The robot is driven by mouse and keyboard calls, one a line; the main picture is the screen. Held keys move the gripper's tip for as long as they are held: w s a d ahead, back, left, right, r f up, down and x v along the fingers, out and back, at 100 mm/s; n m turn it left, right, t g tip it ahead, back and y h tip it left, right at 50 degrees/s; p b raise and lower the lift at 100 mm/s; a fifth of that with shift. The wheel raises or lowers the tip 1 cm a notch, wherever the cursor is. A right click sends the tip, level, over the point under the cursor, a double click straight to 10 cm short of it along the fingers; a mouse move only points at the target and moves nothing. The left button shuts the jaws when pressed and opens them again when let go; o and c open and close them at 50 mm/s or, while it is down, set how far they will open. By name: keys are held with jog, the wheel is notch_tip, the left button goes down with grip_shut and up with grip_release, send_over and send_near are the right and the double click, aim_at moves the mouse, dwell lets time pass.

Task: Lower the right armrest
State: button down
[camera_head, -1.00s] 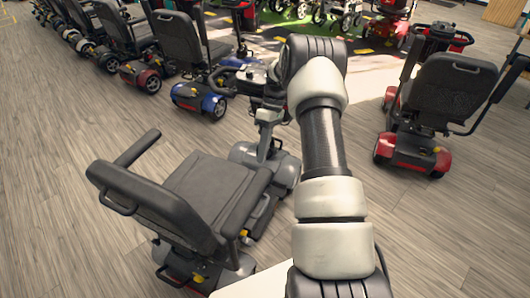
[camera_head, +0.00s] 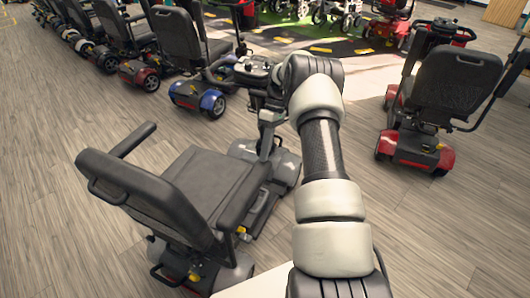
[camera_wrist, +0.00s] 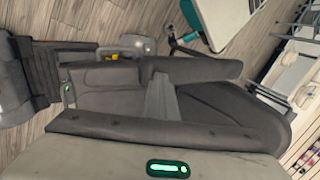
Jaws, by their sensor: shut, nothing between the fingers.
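A grey scooter seat (camera_head: 205,185) stands at lower left in the head view, its backrest (camera_head: 150,200) toward the camera. Its right armrest (camera_head: 245,197) lies along the seat's right side, roughly level with the cushion. The left armrest (camera_head: 133,140) points forward on the other side. In the wrist view, the right armrest (camera_wrist: 205,69) crosses above the middle as a dark bar. My gripper (camera_wrist: 159,80) is shut and empty, its fingertips close to that bar; I cannot tell whether they touch. In the head view my gripper is hidden behind my arm.
A red scooter (camera_head: 455,90) stands at right, and a blue one (camera_head: 195,95) behind at left, with more in a row. Bare wood floor (camera_head: 60,150) lies left of the grey seat, and more lies right of my arm.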

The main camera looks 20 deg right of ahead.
jog(key=shift+s+d+f, duration=0.1)
jog(key=shift+s+f, duration=0.05)
jog(key=shift+f, duration=0.35)
jog(key=shift+s+d+f, duration=0.1)
jog(key=shift+f, duration=0.4)
jog(key=a+p+v, duration=0.1)
jog(key=v, duration=1.2)
jog(key=shift+d+r, duration=0.15)
jog(key=shift+r, duration=0.4)
